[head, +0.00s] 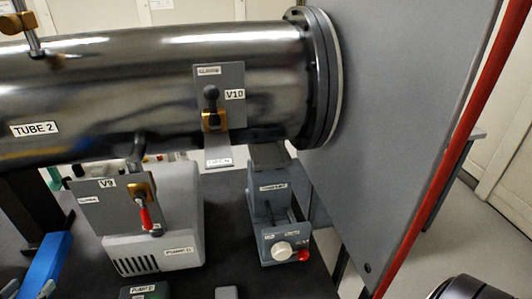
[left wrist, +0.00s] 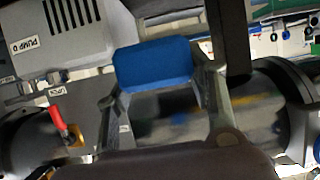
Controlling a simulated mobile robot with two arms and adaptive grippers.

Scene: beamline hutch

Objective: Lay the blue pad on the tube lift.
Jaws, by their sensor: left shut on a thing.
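The blue pad (left wrist: 153,65) is between the two fingers of my left gripper (left wrist: 160,82) in the left wrist view, and the gripper is shut on it. In the head view a blue block (head: 46,266), which looks like this pad, shows at the lower left, cut by the picture edge. A blue-grey stand (head: 262,207) under the flanged end of Tube 2 (head: 90,90) looks like the tube lift. Its label is too small to read. The pad is well to the left of this stand. My right gripper is not in view.
Pump D (head: 150,225) and the V9 plate with a red handle (head: 145,215) stand between the blue block and the stand. The V10 plate (head: 220,85) hangs on the tube. A panel with a white knob (head: 283,249) fronts the stand. A large grey panel (head: 400,110) rises at right.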

